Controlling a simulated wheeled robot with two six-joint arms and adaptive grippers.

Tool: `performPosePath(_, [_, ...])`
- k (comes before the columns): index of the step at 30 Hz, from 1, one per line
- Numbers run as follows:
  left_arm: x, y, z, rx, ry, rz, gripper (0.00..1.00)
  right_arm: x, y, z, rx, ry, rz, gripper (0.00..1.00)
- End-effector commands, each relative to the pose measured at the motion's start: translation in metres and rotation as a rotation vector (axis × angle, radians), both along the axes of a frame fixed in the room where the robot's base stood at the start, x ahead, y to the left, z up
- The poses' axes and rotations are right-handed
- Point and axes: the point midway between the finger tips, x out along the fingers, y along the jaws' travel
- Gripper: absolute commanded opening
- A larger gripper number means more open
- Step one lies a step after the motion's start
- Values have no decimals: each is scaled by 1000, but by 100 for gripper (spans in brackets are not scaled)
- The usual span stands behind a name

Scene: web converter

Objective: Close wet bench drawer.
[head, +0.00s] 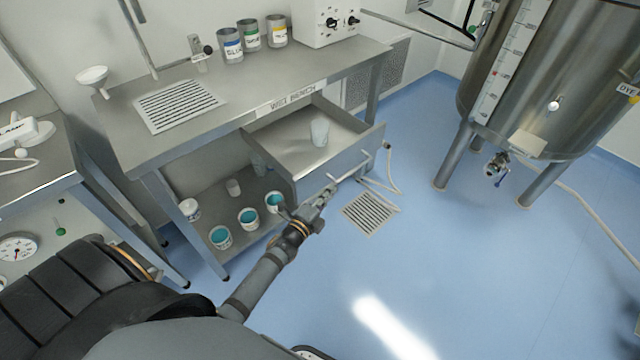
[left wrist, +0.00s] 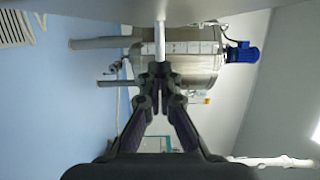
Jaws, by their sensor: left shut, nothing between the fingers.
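The wet bench drawer (head: 355,157) is pulled out from under the steel bench top, and a translucent cup (head: 319,132) stands inside it. A bar handle (head: 352,170) runs along the drawer front. My left gripper (head: 328,192) is shut and empty, close to the left end of the handle; I cannot tell whether they touch. In the left wrist view, the shut fingertips (left wrist: 160,72) point at a pale bar (left wrist: 161,40), which looks like the handle. My right gripper is not in view.
The wet bench (head: 240,95) carries labelled cans (head: 231,47) and a white box (head: 325,20). Several tubs of blue liquid (head: 248,218) stand on its lower shelf. A floor drain (head: 369,214) and hose (head: 391,170) lie near the drawer.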

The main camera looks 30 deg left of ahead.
Motion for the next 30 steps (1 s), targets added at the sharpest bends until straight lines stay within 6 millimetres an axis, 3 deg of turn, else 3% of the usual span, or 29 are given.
performPosePath(6, [10, 30, 0, 3, 1, -1, 0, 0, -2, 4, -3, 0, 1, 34])
performPosePath(23, [13, 39, -1, 1, 1, 0, 0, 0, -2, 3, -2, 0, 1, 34])
performPosePath(30, [24, 65, -3, 5, 0, 0, 0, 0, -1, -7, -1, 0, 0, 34])
